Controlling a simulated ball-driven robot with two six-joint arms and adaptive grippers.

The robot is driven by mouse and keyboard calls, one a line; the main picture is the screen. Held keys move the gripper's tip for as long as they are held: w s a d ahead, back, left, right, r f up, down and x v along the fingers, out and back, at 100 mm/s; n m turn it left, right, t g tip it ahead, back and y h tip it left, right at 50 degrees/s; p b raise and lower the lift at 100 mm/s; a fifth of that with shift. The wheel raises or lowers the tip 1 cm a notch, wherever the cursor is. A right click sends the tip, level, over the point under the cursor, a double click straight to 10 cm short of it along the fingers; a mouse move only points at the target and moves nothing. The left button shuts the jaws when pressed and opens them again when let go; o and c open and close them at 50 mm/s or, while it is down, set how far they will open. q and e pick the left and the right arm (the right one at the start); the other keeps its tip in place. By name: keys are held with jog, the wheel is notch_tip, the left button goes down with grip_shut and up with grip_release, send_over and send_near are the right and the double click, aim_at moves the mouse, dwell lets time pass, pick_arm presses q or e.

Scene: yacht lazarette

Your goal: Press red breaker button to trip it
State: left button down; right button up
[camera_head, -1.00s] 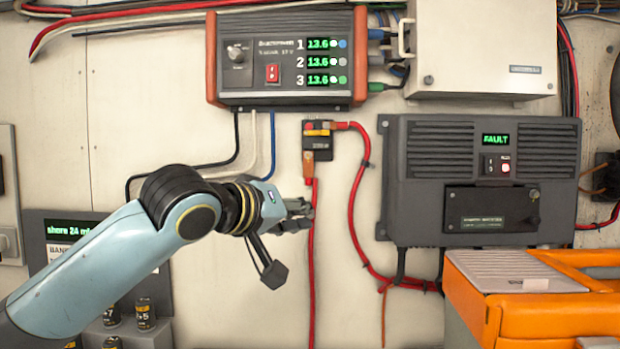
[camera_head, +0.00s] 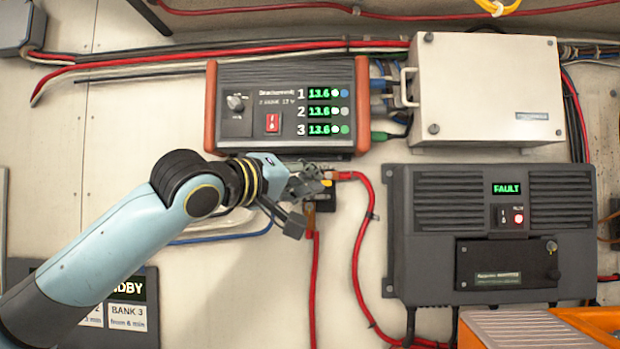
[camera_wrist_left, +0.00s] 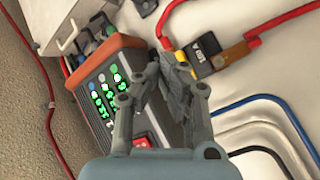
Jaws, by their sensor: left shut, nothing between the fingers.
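The small black breaker (camera_head: 327,203) is on the wall below the bank charger, with red cables on it. In the head view my left gripper (camera_head: 316,183) covers most of its upper part. In the left wrist view the breaker (camera_wrist_left: 207,50) shows its amp label and a yellow lever (camera_wrist_left: 181,57) beside the fingertips. The red button is hidden behind the fingers, so I cannot tell whether they touch it. My left gripper (camera_wrist_left: 167,66) is shut and empty in front of the breaker's edge. My right gripper is not in view.
The bank charger (camera_head: 285,75) with a red rocker switch (camera_head: 272,123) is just above the gripper. A dark inverter (camera_head: 440,205) showing FAULT and a lit red light (camera_head: 518,217) is to the right. A red cable (camera_head: 358,250) loops between breaker and inverter.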

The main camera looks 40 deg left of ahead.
pick_arm(q)
jog(key=w+a+p, duration=0.1)
jog(key=w+a, duration=0.3)
jog(key=w, duration=0.2)
jog(key=shift+w, duration=0.15)
jog(key=shift+d, duration=0.1)
dwell(0.6)
jog(key=shift+w, duration=0.1)
dwell(0.6)
jog(key=shift+w+a+p, duration=0.2)
jog(key=shift+a+p, duration=0.05)
jog(key=shift+p, duration=0.15)
